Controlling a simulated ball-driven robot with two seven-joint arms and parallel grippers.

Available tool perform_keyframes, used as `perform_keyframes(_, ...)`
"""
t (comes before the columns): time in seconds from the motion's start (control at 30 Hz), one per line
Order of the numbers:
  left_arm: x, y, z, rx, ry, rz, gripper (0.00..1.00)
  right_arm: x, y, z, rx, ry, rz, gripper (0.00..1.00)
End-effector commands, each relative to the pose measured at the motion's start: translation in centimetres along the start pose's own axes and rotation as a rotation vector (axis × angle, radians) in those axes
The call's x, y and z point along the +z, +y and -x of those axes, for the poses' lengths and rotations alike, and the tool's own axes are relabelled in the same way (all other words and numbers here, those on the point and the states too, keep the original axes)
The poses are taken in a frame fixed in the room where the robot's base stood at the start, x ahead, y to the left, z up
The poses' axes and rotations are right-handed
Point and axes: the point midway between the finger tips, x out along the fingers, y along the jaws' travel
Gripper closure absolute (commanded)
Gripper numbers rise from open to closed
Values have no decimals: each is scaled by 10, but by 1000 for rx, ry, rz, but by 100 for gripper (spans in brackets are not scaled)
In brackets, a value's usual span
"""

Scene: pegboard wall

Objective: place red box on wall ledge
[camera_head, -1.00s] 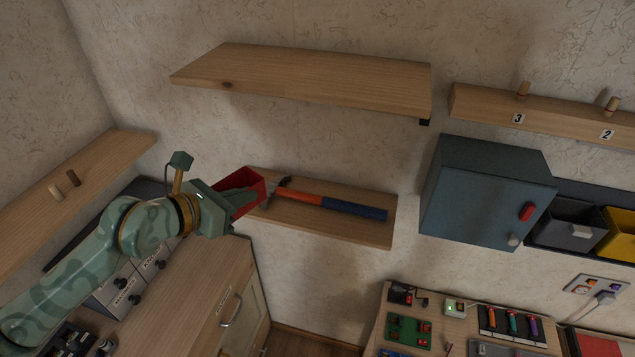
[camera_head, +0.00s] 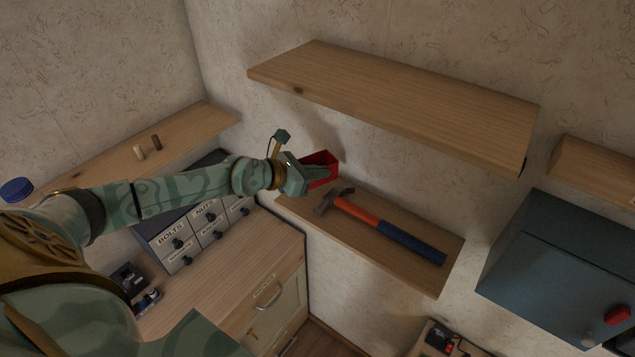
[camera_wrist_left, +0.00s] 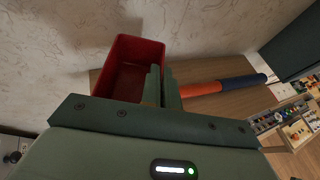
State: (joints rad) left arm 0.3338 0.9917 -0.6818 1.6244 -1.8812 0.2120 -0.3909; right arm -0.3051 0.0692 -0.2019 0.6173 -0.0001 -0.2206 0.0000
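The red box (camera_head: 321,163) is an open-topped bin at the left end of the lower wooden wall ledge (camera_head: 420,273), close to the wall. My left gripper (camera_head: 303,178) is shut on one side wall of the box. In the left wrist view the two fingers (camera_wrist_left: 163,88) stand close together at the right wall of the red box (camera_wrist_left: 130,65), whose inside looks empty. The ledge (camera_wrist_left: 232,103) lies below and to the right. I cannot tell whether the box's bottom touches it. My right gripper is not in view.
A hammer (camera_head: 372,219) with a red and blue handle lies along the ledge, its head close to the box. A larger shelf (camera_head: 400,95) hangs above. A blue-grey cabinet (camera_head: 560,270) is at right; labelled drawers (camera_head: 195,235) stand at lower left.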

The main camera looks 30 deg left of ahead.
Motion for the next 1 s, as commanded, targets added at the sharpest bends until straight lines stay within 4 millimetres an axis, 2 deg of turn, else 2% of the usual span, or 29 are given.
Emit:
perform_keyframes(0.03, -2, 5, -2, 7, 0, 1, 100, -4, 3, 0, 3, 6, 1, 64)
perform_keyframes(0.1, -14, 10, -8, 6, -1, 0, 100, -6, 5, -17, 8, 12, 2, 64)
perform_keyframes(0.27, -19, 16, -12, 4, 0, 2, 100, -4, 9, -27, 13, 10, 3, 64)
perform_keyframes(0.33, -25, 20, -16, 3, -2, 2, 100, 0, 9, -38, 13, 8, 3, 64)
perform_keyframes(0.43, -42, 18, -22, 1, 2, 6, 100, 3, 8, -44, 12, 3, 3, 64)
perform_keyframes(0.53, -48, 18, -25, 1, -1, 4, 100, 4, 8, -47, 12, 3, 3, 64)
perform_keyframes(0.9, -51, 18, -26, 1, -1, 3, 100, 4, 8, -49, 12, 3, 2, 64)
perform_keyframes(1.0, -50, 18, -25, 1, 0, 3, 76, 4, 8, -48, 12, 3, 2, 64)
